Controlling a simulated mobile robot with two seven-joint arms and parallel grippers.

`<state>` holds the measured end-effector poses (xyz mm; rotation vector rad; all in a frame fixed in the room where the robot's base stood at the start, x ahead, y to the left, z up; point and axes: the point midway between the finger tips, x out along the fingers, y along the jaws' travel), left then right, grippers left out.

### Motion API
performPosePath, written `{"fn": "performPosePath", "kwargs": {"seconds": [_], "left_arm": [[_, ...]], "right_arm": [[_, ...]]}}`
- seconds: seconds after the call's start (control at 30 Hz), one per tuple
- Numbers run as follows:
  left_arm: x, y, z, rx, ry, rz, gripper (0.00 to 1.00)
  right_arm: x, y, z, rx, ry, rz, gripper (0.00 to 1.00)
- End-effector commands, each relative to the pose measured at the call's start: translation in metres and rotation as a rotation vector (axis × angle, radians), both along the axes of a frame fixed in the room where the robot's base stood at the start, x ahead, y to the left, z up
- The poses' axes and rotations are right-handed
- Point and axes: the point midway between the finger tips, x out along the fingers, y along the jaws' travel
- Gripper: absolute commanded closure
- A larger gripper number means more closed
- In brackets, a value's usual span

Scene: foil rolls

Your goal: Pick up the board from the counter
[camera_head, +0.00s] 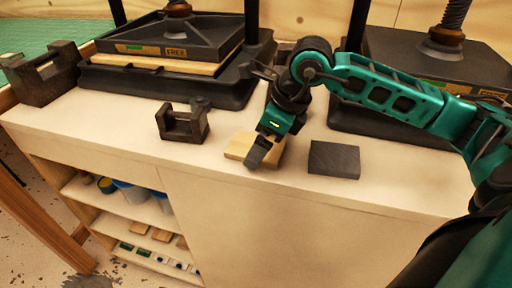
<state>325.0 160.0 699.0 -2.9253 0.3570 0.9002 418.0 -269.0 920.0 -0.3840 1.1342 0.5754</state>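A small light wooden board (238,146) lies flat on the counter (90,120) near its front edge. My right gripper (262,152), on the teal arm from the right, points down at the board and covers its middle and part of its right side. Its fingertips overlap the board in the picture; whether they touch it or stand around it is hidden. The finger gap does not show clearly. My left gripper is out of view.
A dark grey block (334,160) lies right of the gripper. A dark metal clamp-like piece (183,123) stands left of the board. Two presses, left (170,85) and right (345,118), stand at the back. Shelves (120,200) hold containers below.

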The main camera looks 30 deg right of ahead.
Motion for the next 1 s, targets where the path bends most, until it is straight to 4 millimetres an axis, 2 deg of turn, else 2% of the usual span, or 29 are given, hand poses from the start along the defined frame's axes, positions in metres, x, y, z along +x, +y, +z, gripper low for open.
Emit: {"fn": "performPosePath", "kwargs": {"seconds": [0.23, 0.73, 1.0], "left_arm": [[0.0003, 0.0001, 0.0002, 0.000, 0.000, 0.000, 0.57], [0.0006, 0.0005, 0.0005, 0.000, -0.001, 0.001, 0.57], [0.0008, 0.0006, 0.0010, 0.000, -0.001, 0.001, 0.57]], "right_arm": [[0.0004, 0.0003, -0.0012, 0.000, 0.000, 0.000, 0.01], [0.0004, 0.0000, -0.0007, 0.000, 0.000, 0.000, 0.49], [0.0006, 0.0000, 0.0009, 0.000, -0.001, 0.000, 0.49]]}}
